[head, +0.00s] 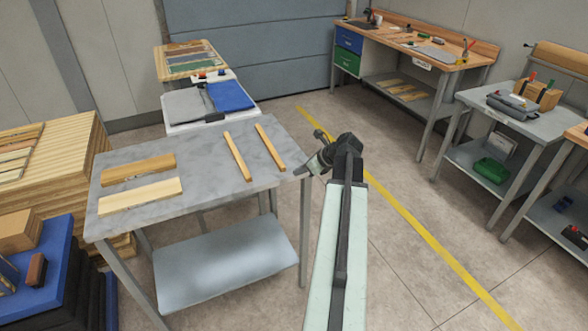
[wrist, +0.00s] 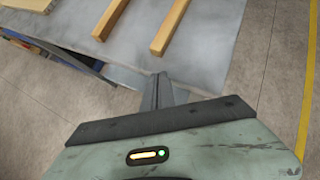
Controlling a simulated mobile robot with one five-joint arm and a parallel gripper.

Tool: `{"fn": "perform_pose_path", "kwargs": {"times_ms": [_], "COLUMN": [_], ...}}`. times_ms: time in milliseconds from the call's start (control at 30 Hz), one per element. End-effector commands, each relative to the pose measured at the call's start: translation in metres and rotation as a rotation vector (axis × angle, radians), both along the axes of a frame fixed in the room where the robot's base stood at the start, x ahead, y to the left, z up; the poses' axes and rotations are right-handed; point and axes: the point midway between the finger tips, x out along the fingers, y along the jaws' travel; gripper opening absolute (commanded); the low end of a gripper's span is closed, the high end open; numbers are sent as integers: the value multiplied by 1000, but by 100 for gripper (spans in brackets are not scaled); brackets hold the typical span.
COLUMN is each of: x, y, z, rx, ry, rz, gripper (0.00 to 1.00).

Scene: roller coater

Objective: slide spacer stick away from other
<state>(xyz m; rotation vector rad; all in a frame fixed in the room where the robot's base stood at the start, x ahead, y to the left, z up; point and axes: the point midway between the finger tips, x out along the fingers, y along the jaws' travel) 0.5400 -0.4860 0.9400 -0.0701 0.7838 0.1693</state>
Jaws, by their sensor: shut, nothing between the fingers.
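Two thin wooden spacer sticks lie apart on the grey table (head: 215,190). The left stick (head: 237,157) and the right stick (head: 270,147) are slanted nearly parallel, with a clear gap between them. In the wrist view the right stick (wrist: 170,28) and the left stick (wrist: 110,18) lie ahead of my gripper. My gripper (head: 303,172) is by the table's right edge, to the right of the right stick and apart from it. In the wrist view my gripper (wrist: 161,78) has its fingers together, with nothing between them.
Two wider wooden boards, one darker (head: 138,169) and one paler (head: 140,195), lie on the table's left part. A cart with a blue item (head: 230,96) stands behind the table. The floor right of the table, with a yellow line (head: 420,230), is open.

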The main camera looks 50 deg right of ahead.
Motion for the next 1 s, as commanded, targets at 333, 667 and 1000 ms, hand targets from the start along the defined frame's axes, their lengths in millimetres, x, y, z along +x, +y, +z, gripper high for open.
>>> {"fn": "perform_pose_path", "kwargs": {"times_ms": [333, 667, 1000], "x": [-59, -67, -10], "y": [-10, -11, 44], "z": [67, 71, 71], "rx": [0, 0, 0], "ry": [-1, -1, -1], "rz": [-3, 0, 122], "gripper": [0, 0, 0]}}
